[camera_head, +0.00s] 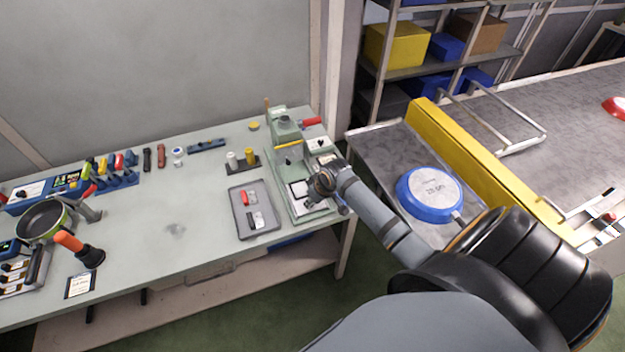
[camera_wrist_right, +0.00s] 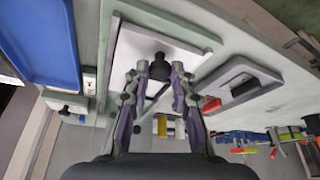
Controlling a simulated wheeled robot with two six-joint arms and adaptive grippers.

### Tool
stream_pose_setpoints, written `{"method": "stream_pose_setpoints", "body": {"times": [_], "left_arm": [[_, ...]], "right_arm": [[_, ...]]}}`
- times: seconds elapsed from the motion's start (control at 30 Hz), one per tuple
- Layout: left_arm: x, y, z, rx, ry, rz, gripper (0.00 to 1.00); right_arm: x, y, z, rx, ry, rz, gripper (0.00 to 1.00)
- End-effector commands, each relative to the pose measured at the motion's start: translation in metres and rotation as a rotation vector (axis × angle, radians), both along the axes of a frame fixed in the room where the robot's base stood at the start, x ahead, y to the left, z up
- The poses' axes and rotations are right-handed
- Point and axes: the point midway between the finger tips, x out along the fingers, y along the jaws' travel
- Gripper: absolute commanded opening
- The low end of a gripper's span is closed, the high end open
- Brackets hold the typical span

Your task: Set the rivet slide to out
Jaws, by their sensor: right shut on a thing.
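The pale green rivet press (camera_head: 285,150) stands at the right end of the workbench. Its slide, a light plate (camera_head: 303,189), shows low at the front of the press. In the right wrist view the slide plate (camera_wrist_right: 190,42) carries a dark round knob (camera_wrist_right: 158,58). My right gripper (camera_wrist_right: 160,78) is shut on this knob, with one finger on each side. In the head view my right gripper (camera_head: 325,186) is at the right side of the slide and hides part of it. My left gripper is in neither view.
A grey tray (camera_head: 238,222) with small parts lies left of the press. A small stand with cylinders (camera_head: 242,164) is behind it. A blue pan (camera_head: 430,194) lies on the conveyor side at right, beside a yellow rail (camera_head: 470,150). Tools fill the bench's left.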

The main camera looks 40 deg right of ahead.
Motion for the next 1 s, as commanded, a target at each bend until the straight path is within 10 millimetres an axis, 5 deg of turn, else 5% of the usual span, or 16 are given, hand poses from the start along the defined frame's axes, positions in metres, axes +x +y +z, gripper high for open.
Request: {"method": "stream_pose_setpoints", "body": {"times": [0.5,0.53,0.57,1.0], "left_arm": [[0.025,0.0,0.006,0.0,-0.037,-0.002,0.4],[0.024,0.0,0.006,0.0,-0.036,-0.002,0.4],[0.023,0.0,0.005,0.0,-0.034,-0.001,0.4],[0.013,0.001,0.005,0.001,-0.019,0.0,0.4]], "right_arm": [[-0.001,0.0,-0.001,0.001,0.003,0.001,0.0],[-0.001,0.0,-0.001,0.001,0.003,0.001,0.27],[-0.001,0.0,-0.001,0.001,0.003,0.001,0.31],[-0.005,-0.003,0.016,-0.003,-0.006,0.002,0.33]]}}
